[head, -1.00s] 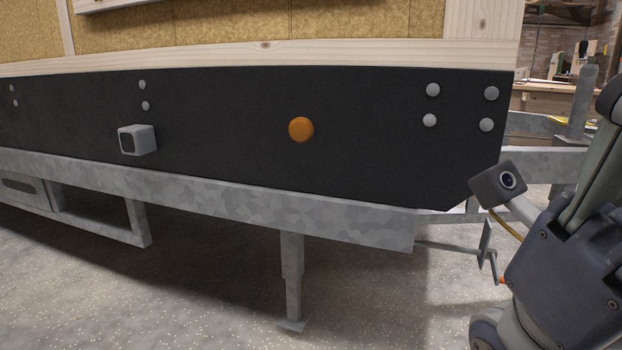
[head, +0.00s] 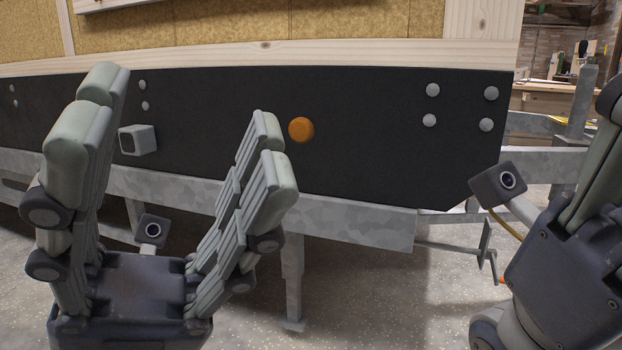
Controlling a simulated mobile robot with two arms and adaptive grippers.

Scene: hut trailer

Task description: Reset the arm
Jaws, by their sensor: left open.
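My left gripper (head: 178,135) is in the lower left of the head view, its fingers pointing up and spread wide apart. It is open, with nothing between its fingers. It stands in front of the black panel (head: 370,150) and hides part of it. My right gripper (head: 590,190) shows only in part at the right edge; its fingertips are cut off, so I cannot tell how it stands.
An orange round reflector (head: 301,130) and a grey box-shaped lamp (head: 138,140) are on the black panel. A galvanised steel beam (head: 350,222) runs below it, with a support leg (head: 293,280) down to the speckled floor (head: 370,310). A workbench (head: 555,98) stands at the back right.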

